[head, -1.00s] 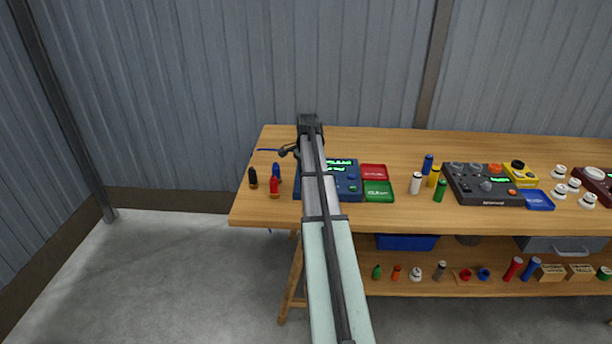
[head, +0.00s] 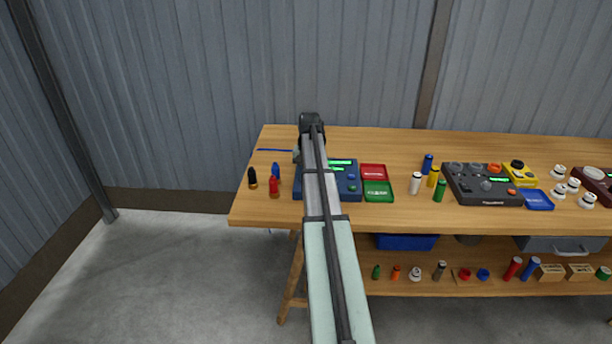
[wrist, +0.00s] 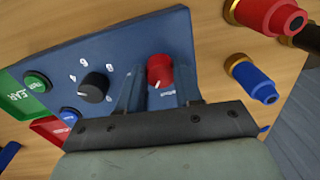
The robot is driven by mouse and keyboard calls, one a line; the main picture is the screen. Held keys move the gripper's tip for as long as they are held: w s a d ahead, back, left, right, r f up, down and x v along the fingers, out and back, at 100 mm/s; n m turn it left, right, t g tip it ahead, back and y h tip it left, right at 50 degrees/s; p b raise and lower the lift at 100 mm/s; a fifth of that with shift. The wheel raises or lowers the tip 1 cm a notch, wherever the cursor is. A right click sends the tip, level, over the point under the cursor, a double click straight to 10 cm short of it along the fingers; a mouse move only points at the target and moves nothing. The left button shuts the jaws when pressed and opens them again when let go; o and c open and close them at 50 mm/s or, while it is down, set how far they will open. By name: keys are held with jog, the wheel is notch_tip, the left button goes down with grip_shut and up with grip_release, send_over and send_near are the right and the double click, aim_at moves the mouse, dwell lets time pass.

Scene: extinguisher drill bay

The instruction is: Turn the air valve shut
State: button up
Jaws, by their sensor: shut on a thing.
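A blue control panel (wrist: 110,50) lies on the wooden bench. In the wrist view it carries a red knob (wrist: 158,66) with a white pointer mark, which looks like the air valve. My gripper (wrist: 159,84) has one finger on either side of the red knob and is shut on it. The printing beside the knob is too small to read. In the head view the panel (head: 346,190) shows partly behind my arm, which hides the red knob and most of the gripper.
A black dial (wrist: 94,86) sits beside the gripper on the panel. Red (head: 274,187), blue (head: 276,172) and black (head: 252,177) nozzles stand left of the panel. Red (head: 373,172) and green (head: 378,191) trays lie to its right. Bare bench shows behind the panel.

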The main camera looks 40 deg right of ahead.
jog(key=n, duration=0.3)
jog(key=shift+n, duration=0.3)
jog(key=shift+d+n, duration=0.1)
jog(key=shift+n, duration=1.8)
jog(key=o, duration=1)
jog(key=shift+o, duration=0.2)
jog(key=shift+r, duration=0.15)
notch_tip(320, 180, up, 14)
jog(key=shift+d+f, duration=0.2)
jog(key=shift+d, duration=0.1)
